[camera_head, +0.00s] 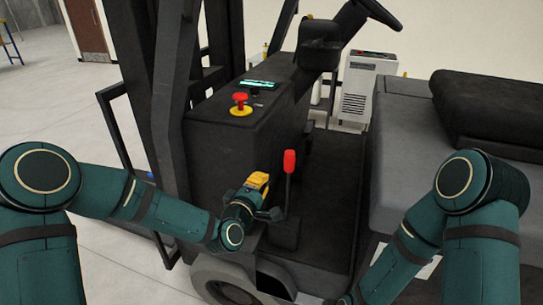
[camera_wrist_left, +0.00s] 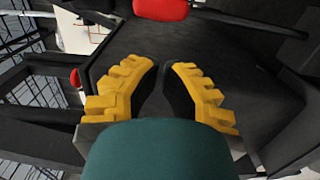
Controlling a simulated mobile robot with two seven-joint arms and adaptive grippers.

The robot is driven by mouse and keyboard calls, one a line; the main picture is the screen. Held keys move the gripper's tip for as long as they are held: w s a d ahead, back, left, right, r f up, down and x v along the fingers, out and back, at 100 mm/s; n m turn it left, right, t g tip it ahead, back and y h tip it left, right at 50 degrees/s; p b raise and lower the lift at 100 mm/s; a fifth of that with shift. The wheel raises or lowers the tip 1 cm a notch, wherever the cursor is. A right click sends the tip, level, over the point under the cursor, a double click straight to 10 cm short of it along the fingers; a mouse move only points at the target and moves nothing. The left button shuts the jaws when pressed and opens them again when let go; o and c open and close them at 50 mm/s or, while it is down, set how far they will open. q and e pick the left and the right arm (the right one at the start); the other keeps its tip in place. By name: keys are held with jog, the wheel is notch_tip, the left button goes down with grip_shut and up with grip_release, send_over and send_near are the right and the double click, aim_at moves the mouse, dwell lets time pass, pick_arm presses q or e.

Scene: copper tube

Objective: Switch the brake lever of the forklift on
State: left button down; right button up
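The brake lever (camera_head: 289,175) of the forklift has a red grip on a dark shaft and stands roughly upright beside the black console (camera_head: 240,135). Its red grip also shows at the top edge of the left wrist view (camera_wrist_left: 160,9). My left gripper (camera_head: 262,181), with yellow fingers, is just left of the lever and apart from it. In the left wrist view its fingers (camera_wrist_left: 162,80) have a narrow gap between the tips and nothing between them. My right arm (camera_head: 440,215) comes in from the right, but its gripper is out of view.
A red emergency button (camera_head: 240,98) on a yellow base sits on top of the console. The steering wheel (camera_head: 378,10) is above. A grey body with a black seat (camera_head: 490,110) fills the right side. The footwell (camera_head: 335,190) is open floor.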

pick_arm(q)
jog(key=shift+w+r, duration=0.15)
jog(key=shift+r, duration=0.35)
jog(key=x, duration=1)
jog(key=shift+r, duration=0.1)
jog(key=s+d+f+m+b, duration=0.1)
jog(key=s+d+m+b, duration=0.1)
jog(key=d, duration=0.6)
jog(key=s+d+f+m+b, duration=0.2)
jog(key=s+d+m+b, duration=0.1)
jog(key=d, duration=0.5)
jog(key=shift+s+d+m+b, duration=0.25)
jog(key=shift+m+b, duration=0.35)
jog(key=shift+m, duration=0.5)
